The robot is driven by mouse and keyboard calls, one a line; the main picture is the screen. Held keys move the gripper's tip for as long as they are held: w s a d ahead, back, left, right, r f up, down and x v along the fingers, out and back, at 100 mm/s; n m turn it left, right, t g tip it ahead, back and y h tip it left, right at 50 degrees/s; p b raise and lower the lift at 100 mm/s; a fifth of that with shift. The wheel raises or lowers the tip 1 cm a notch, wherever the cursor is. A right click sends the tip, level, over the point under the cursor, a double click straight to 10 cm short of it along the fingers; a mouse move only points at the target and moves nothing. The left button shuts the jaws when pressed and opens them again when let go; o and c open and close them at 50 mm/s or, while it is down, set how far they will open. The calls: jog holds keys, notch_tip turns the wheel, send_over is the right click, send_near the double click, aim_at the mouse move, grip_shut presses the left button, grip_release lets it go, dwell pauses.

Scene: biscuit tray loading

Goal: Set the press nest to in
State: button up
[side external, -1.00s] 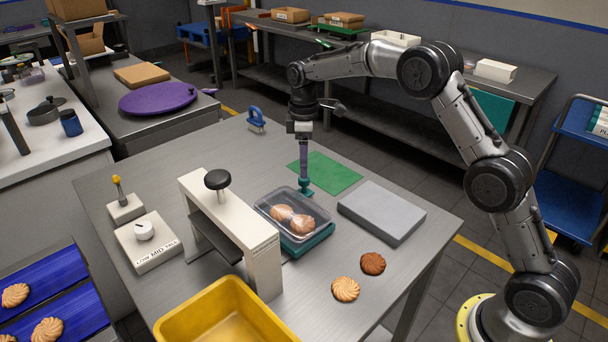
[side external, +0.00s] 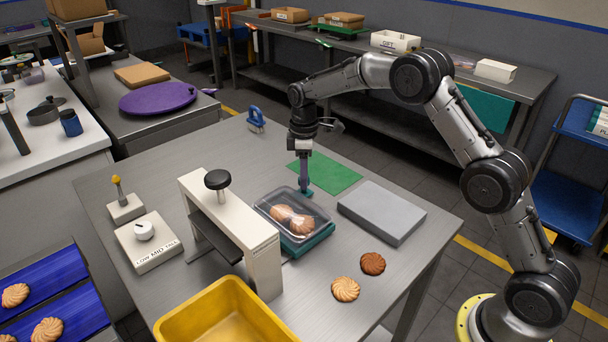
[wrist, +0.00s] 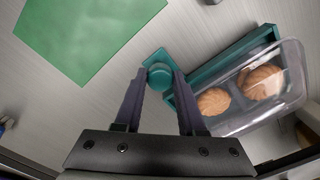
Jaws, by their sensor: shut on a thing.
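The press nest (side external: 318,239) is a teal slide beside the white press (side external: 262,262), outside its arch, on the right. A clear tray (side external: 264,208) with two biscuits sits on it. In the wrist view the nest (wrist: 232,52) has a teal end plate with a round knob (wrist: 159,76). My gripper (side external: 306,188) points down at this knob, at the nest's far end. In the wrist view my gripper's (wrist: 160,80) two fingers lie on either side of the knob, shut on it.
A grey block (side external: 382,212) lies right of the nest, and a green mat (side external: 338,175) lies behind it. Two loose biscuits (side external: 346,289) are in front. A yellow bin (side external: 215,312) and a dial box (side external: 150,246) stand near the press.

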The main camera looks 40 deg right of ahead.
aim_at(252, 203)
grip_shut()
dwell(0.9)
jog(key=shift+a, duration=0.1)
jog(key=a, duration=1.6)
jog(key=shift+a+r, duration=0.1)
jog(key=shift+a, duration=0.2)
jog(key=o, duration=0.7)
grip_release()
jog(key=shift+o, duration=1)
